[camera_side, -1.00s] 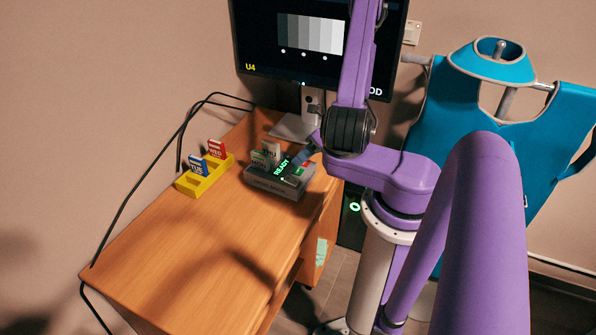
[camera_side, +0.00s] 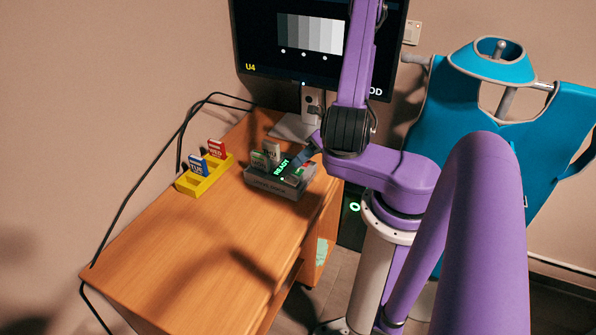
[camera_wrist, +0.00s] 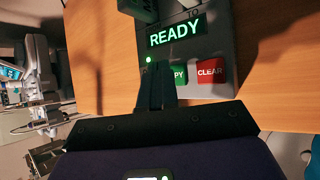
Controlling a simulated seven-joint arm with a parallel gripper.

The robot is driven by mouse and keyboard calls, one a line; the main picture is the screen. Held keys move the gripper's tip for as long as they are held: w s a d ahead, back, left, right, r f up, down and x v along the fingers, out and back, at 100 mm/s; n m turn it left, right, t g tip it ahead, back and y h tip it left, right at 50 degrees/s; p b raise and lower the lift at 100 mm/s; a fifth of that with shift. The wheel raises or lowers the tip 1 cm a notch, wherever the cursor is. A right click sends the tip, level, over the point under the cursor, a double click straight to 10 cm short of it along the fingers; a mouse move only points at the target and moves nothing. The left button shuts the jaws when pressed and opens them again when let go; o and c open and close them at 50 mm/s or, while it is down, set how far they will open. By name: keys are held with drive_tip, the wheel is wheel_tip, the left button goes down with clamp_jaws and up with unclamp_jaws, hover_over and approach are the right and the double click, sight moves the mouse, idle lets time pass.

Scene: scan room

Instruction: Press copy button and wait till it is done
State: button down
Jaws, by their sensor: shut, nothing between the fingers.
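The grey copy device (camera_side: 262,184) stands on the far right of the desk. Its display (camera_wrist: 175,32) reads READY in green. The green copy button (camera_wrist: 181,76) is partly hidden behind my fingers, so only "PY" shows. The red CLEAR button (camera_wrist: 210,72) is right of it in the wrist view. My gripper (camera_wrist: 155,70) is shut and empty, its tips over the left part of the green button. Whether they touch it cannot be told.
Two cards (camera_side: 259,159) stand in the device. A yellow holder (camera_side: 188,188) with a blue and a red card stands to its left. A monitor (camera_side: 262,45) is behind, a blue vest (camera_side: 450,110) to the right. The front desk (camera_side: 190,265) is clear.

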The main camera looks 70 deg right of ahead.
sight(301, 170)
drive_tip(key=shift+f, duration=0.3)
drive_tip(key=shift+f, duration=0.4)
idle(0.7)
drive_tip(key=shift+r, duration=0.85)
drive_tip(key=shift+r, duration=2.5)
